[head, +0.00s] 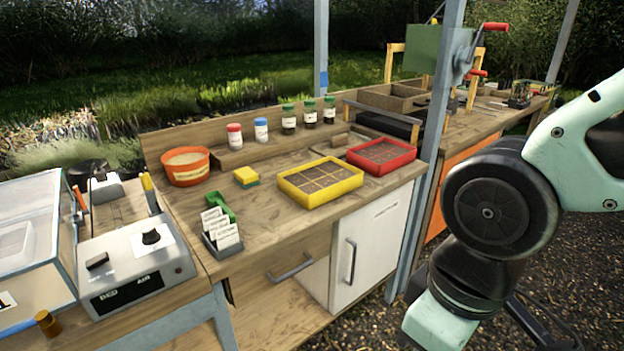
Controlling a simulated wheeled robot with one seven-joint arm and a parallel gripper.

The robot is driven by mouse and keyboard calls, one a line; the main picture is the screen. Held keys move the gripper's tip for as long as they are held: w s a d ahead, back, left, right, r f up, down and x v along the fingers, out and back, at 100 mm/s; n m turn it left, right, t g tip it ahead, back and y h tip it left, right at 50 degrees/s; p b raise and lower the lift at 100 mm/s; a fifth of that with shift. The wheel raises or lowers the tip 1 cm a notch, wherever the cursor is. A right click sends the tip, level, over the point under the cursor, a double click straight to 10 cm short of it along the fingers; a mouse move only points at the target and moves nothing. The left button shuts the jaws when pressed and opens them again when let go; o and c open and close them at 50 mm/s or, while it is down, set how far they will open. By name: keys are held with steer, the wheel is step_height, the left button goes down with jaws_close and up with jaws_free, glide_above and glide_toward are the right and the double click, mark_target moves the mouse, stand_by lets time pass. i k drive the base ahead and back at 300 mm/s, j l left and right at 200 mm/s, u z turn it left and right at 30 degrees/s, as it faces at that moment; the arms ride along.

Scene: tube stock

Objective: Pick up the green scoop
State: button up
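The green scoop (229,209) lies on the wooden bench near its front left corner. It is just behind a small grey holder of white cards, which hides part of it. A yellow and green sponge is a little behind it to the right. My arm comes in from the right edge, well apart from the scoop. My gripper is outside the picture, so its state does not show.
The card holder (222,238) stands in front of the scoop. An orange bowl (186,177), the sponge (246,176), a yellow tray (313,199) and a red tray (411,158) stand around. Several jars line the back shelf. A blue-grey post (423,190) rises between bench and arm.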

mark_target(214, 199)
steer(key=i+l+u, duration=0.1)
steer(key=i, duration=0.95)
steer(key=u, duration=2.15)
steer(key=l, duration=0.1)
